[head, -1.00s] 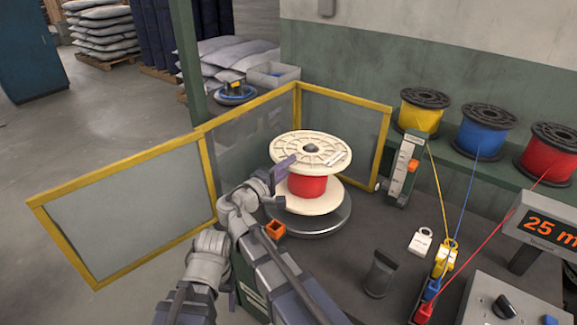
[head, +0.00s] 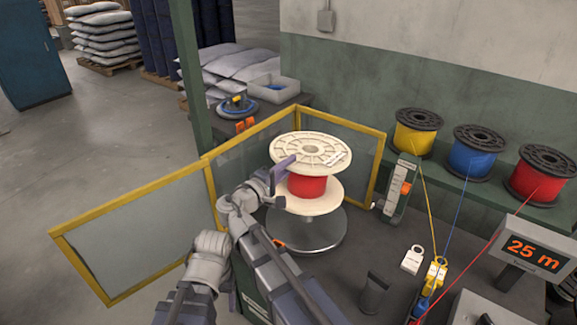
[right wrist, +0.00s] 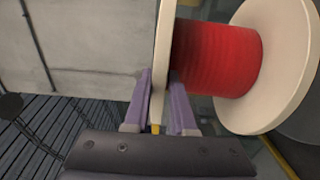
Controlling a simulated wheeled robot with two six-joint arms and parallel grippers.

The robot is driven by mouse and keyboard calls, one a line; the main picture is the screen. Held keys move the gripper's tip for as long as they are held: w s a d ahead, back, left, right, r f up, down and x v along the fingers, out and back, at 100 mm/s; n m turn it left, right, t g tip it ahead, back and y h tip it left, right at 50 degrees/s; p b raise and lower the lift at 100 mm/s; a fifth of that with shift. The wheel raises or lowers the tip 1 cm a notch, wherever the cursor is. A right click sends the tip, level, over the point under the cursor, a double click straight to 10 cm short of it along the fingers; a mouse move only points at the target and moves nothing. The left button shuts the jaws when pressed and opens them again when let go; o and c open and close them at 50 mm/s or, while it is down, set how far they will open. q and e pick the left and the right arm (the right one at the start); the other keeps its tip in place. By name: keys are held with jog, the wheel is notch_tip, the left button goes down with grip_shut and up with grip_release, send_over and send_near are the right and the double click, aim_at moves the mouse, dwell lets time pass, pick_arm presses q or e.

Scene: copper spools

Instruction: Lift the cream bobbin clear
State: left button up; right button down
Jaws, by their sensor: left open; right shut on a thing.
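The cream bobbin (head: 312,150), wound with red wire (head: 307,186), is upright above the round silver turntable (head: 325,237). A gap shows between its lower flange and the turntable. My right gripper (head: 282,172) is shut on the left edge of the upper flange. In the right wrist view, its purple fingers (right wrist: 160,112) stand on either side of the cream flange (right wrist: 163,45), and the red winding and other flange are to the right. My left gripper's fingers do not show; only grey arm parts appear at lower left.
Yellow-framed clear guard panels (head: 140,235) stand left of and behind the bobbin. A gauge post (head: 400,187) is to its right. Yellow, blue and red wire spools (head: 473,152) sit on a green shelf. A display (head: 535,250) reads 25 m. An orange part is mostly hidden behind my arm.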

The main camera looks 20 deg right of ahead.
jog(key=shift+r+p, duration=4.7)
jog(key=shift+r, duration=0.55)
jog(key=shift+w+d+r+p, duration=0.2)
jog(key=shift+d+r+p, duration=0.1)
jog(key=shift+r+p, duration=0.3)
jog(key=shift+w+d+r+p, duration=0.2)
jog(key=shift+d+r+p, duration=0.1)
jog(key=shift+r+p, duration=0.2)
